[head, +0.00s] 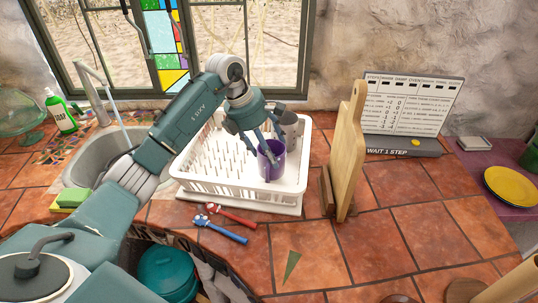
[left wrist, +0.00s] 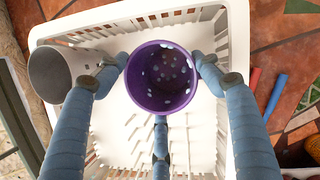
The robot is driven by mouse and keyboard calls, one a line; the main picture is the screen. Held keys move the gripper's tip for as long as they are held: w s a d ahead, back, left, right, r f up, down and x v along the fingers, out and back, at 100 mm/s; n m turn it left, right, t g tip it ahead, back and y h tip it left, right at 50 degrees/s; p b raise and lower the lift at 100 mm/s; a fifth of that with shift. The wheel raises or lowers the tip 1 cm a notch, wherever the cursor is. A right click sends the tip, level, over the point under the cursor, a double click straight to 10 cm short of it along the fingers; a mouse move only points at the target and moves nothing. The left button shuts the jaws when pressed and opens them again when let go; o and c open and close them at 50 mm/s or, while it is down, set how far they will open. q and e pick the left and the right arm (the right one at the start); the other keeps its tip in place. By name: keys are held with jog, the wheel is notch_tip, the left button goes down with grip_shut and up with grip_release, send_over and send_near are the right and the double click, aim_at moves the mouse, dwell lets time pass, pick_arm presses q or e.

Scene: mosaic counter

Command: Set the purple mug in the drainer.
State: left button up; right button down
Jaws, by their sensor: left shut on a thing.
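The purple mug (head: 271,162) is upright at the right side of the white drainer (head: 240,187), in the head view. My left gripper (head: 265,146) comes down from above with its fingers around the mug and is shut on it. In the left wrist view the mug (left wrist: 162,75) shows its open mouth with pale droplets inside, and the gripper fingers (left wrist: 164,68) stand on its sides. The drainer (left wrist: 225,120) lies beneath it. Whether the mug's base touches the drainer floor is hidden. My right gripper is not in view.
A grey cup (head: 291,128) stands in the drainer right beside the mug, also in the left wrist view (left wrist: 50,75). A wooden board (head: 347,155) stands right of the drainer. Red (head: 235,217) and blue (head: 222,230) brushes lie in front. The sink (head: 90,165) is left.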

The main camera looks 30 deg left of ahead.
pick_arm(q)
notch_tip(320, 180, down, 2)
jog(key=shift+f+p, duration=0.2)
jog(key=shift+p, duration=0.15)
jog(key=shift+f, duration=0.25)
jog(key=shift+f, duration=0.1)
jog(key=o, duration=1.4)
jog(key=shift+c, duration=0.2)
jog(key=shift+a+r, duration=0.15)
jog(key=shift+r, duration=0.25)
jog(key=b+v, duration=0.3)
jog(key=v, duration=0.8)
jog(key=shift+s+r, duration=0.2)
